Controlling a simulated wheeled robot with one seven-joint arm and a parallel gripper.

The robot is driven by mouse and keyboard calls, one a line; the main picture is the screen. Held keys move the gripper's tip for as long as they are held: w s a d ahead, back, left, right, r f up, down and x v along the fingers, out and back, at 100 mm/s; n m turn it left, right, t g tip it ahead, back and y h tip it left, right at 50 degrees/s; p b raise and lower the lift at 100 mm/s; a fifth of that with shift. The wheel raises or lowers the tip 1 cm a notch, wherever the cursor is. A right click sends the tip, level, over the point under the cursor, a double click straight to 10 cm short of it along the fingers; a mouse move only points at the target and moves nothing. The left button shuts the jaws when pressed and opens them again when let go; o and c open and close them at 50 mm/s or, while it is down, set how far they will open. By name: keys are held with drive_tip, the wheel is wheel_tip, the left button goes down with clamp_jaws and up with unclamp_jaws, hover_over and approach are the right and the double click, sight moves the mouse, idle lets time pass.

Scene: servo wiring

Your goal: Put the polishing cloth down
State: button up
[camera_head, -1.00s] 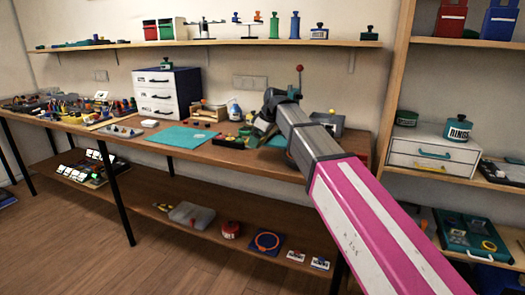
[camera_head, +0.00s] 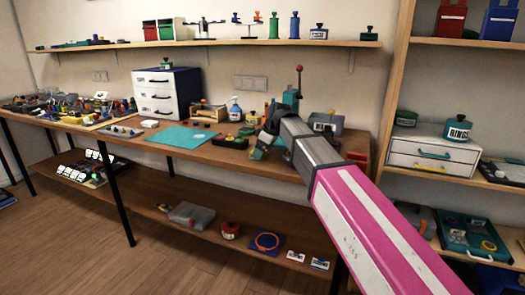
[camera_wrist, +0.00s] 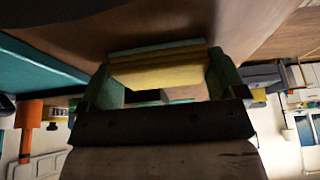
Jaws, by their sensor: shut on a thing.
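My gripper (camera_wrist: 162,82) is shut on a folded yellow cloth (camera_wrist: 158,70), the polishing cloth, which spans between its two green fingers in the wrist view. A thin teal strip (camera_wrist: 155,47) shows along the cloth's far edge; I cannot tell whether it is part of the cloth. In the head view my gripper (camera_head: 262,146) is low over the front part of the wooden bench (camera_head: 215,152), right of the teal mat (camera_head: 182,137). The cloth is hard to make out there. Whether it touches the bench is unclear.
A dark tray with small parts (camera_head: 230,142) lies just left of my gripper. The mat's surface looks clear.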

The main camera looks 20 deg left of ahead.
drive_tip(key=shift+f, duration=0.3)
drive_tip(key=shift+s+d+f, duration=0.1)
drive_tip(key=shift+d+f, duration=0.1)
drive_tip(key=shift+f, duration=0.1)
drive_tip(key=o, duration=0.7)
drive_tip(key=shift+r, duration=0.6)
drive_tip(key=v, duration=1.2)
drive_tip(key=shift+a+r, duration=0.15)
drive_tip(key=shift+a, duration=0.1)
